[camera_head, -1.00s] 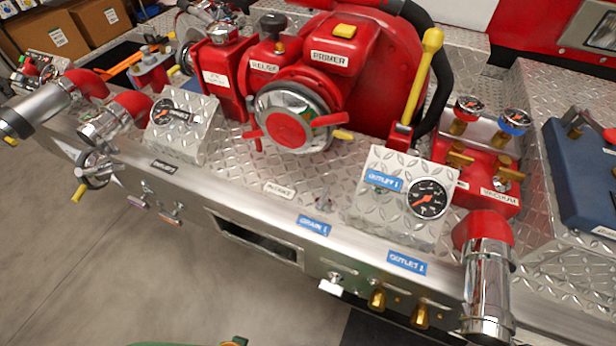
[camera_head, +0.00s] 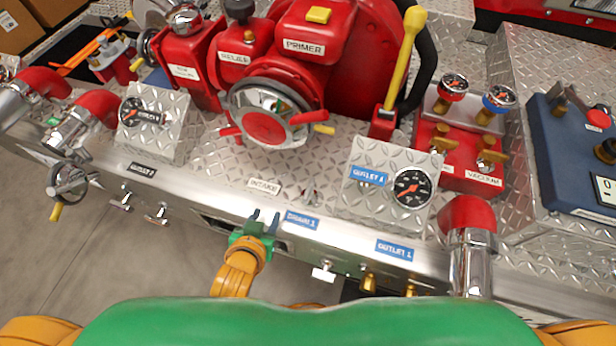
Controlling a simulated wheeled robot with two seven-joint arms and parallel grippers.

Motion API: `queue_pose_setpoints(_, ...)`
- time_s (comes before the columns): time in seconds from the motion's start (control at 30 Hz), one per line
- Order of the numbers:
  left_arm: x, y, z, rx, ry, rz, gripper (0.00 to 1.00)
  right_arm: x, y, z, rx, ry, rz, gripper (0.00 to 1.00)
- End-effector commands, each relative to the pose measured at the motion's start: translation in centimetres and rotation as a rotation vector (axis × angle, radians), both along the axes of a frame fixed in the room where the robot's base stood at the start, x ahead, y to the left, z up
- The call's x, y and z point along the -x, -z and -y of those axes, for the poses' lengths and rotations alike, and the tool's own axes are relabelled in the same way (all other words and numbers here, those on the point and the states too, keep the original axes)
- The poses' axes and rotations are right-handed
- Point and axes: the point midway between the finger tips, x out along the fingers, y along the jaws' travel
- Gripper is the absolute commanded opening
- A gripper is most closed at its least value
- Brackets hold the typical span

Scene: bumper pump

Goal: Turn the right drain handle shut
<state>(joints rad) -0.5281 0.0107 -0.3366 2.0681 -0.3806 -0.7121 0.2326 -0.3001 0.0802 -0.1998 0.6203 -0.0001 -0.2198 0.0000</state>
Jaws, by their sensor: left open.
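A small silver T-shaped handle (camera_head: 323,272) sticks out of the bumper front below and right of the blue "DRAIN 1" label (camera_head: 302,220); I take it as the right drain handle. Two brass handles, one left (camera_head: 368,282) and one right (camera_head: 410,288), are beside it under the "OUTLET 1" label (camera_head: 394,250). My left gripper (camera_head: 265,216) is open and empty, fingers pointing away from me, at the bumper edge by the slot. It is left of the silver handle and apart from it. My right gripper is not in view.
A chrome outlet with a red elbow (camera_head: 470,245) stands right of the handles. The gauge box (camera_head: 388,185) sits above them on the diamond plate. The red pump (camera_head: 270,110) is at the back. Two small handles (camera_head: 140,208) are on the left front. Open floor lies at left.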

Motion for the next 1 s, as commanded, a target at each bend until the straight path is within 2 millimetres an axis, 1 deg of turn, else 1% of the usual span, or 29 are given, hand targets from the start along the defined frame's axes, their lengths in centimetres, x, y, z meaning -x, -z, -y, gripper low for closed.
queue_pose_setpoints(0.1, -1.2, -1.3, 3.5, 0.047, 0.069, 0.140, 0.45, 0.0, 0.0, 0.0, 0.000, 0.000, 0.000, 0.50)
queue_pose_setpoints(0.2, -1.6, -2.4, 6.2, 0.089, 0.131, 0.235, 0.45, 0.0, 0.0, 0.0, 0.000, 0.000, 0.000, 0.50)
queue_pose_setpoints(0.3, -1.9, -3.0, 7.8, 0.115, 0.167, 0.286, 0.45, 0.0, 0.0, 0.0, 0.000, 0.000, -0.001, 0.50)
queue_pose_setpoints(0.37, -2.6, -2.7, 8.2, 0.118, 0.173, 0.295, 0.45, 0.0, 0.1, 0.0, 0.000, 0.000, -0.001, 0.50)
queue_pose_setpoints(0.5, -5.2, -1.5, 9.0, 0.116, 0.173, 0.294, 0.45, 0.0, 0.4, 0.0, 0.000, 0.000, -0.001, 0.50)
queue_pose_setpoints(0.6, -6.7, -0.8, 9.5, 0.117, 0.172, 0.294, 0.45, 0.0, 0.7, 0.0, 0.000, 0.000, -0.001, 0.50)
queue_pose_setpoints(0.67, -7.3, -0.6, 9.7, 0.117, 0.172, 0.293, 0.45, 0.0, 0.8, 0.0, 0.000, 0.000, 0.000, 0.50)
queue_pose_setpoints(0.77, -7.8, -0.4, 9.9, 0.117, 0.171, 0.292, 0.45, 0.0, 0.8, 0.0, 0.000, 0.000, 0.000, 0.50)
queue_pose_setpoints(0.97, -7.8, -0.4, 9.9, 0.117, 0.171, 0.290, 0.45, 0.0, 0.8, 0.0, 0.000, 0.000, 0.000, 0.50)
queue_pose_setpoints(1.0, -7.8, -0.4, 9.8, 0.117, 0.171, 0.290, 0.34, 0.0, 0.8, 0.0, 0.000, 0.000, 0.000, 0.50)
